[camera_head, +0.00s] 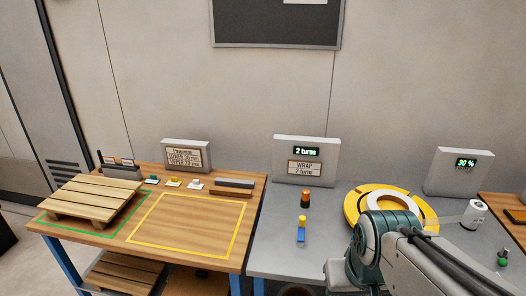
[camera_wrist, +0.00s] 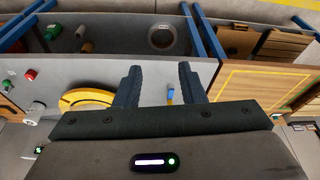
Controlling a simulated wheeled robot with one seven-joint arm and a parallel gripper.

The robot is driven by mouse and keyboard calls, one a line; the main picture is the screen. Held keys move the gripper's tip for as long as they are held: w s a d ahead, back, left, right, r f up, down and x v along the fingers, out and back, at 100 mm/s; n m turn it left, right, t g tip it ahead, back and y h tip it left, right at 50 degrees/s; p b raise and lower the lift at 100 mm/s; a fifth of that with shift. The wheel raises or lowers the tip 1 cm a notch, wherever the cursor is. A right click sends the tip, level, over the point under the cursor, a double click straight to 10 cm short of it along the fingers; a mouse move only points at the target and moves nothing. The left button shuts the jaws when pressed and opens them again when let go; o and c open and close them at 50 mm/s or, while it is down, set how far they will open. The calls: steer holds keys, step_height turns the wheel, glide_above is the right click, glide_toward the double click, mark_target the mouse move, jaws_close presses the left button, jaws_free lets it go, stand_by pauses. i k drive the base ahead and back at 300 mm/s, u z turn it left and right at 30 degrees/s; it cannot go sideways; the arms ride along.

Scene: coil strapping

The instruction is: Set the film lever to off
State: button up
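A small upright blue piece with a yellow top (camera_head: 301,229) stands on the grey table and looks like a lever; no readable label marks it as the film lever. In the wrist view its blue part (camera_wrist: 170,93) shows between the fingers, beyond them. My gripper (camera_wrist: 160,82) is open and empty, its two dark fingers wide apart above the table. In the head view my arm covers the right front of the table, and the fingers cannot be made out. A white film roll (camera_head: 475,213) stands at the right, with clear film stretching left from it.
A yellow ring with a white coil (camera_head: 352,208) lies right of the lever. An orange and black lamp (camera_head: 305,197) stands behind it. Panels read "WRAP 2 turns" (camera_head: 305,167) and "30 %" (camera_head: 465,162). A wooden table with a pallet (camera_head: 92,198) is at left.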

mark_target(502, 261)
steer(key=u, duration=0.3)
steer(key=i, duration=1)
steer(key=k, duration=0.5)
steer(key=z, duration=2.3)
steer(key=k, duration=0.4)
steer(key=z, duration=0.8)
steer(key=i, duration=0.2)
steer(key=u, duration=0.05)
